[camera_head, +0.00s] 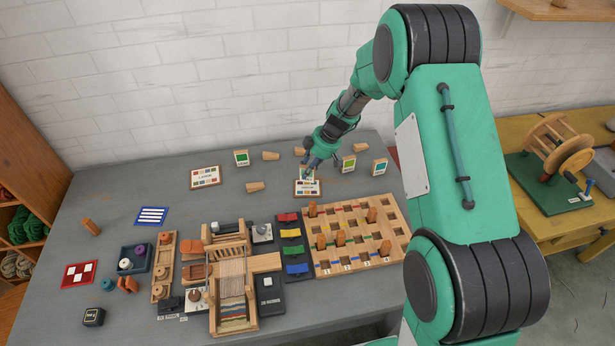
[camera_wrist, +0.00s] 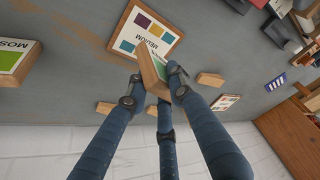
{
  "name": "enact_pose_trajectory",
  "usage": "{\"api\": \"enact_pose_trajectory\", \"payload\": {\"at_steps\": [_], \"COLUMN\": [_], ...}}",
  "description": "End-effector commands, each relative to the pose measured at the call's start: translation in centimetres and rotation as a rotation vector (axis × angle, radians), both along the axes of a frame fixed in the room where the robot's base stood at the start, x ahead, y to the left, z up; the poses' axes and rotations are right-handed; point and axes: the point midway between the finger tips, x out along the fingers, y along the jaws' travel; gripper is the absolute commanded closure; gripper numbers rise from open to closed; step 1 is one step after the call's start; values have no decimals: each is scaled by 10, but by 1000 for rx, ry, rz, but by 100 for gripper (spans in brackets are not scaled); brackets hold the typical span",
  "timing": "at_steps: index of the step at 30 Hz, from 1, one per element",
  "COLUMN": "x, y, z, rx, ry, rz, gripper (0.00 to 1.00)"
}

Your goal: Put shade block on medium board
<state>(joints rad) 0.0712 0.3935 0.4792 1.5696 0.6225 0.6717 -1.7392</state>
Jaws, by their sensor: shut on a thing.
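My gripper (camera_head: 312,168) is over the back middle of the grey table, at the medium board (camera_head: 307,194). In the wrist view my gripper (camera_wrist: 155,84) has its blue fingers closed around a shade block (camera_wrist: 152,73), a wooden wedge with a green and white face. The block overlaps the board's near edge in that view. The medium board (camera_wrist: 123,43) has a wooden rim, a white face, coloured squares and the word MEDIUM. I cannot tell whether the block touches the board. The fingers hide part of the block.
A second board (camera_head: 205,177) lies left. Wooden wedges (camera_head: 255,187) lie around. A loom (camera_head: 232,285) and a wooden peg rack (camera_head: 355,235) fill the front.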

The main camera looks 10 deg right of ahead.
Motion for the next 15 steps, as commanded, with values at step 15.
{"api": "enact_pose_trajectory", "payload": {"at_steps": [15], "x": [0], "y": [0], "z": [-36], "rx": [0], "ry": [0], "rz": [-1], "gripper": [100]}}
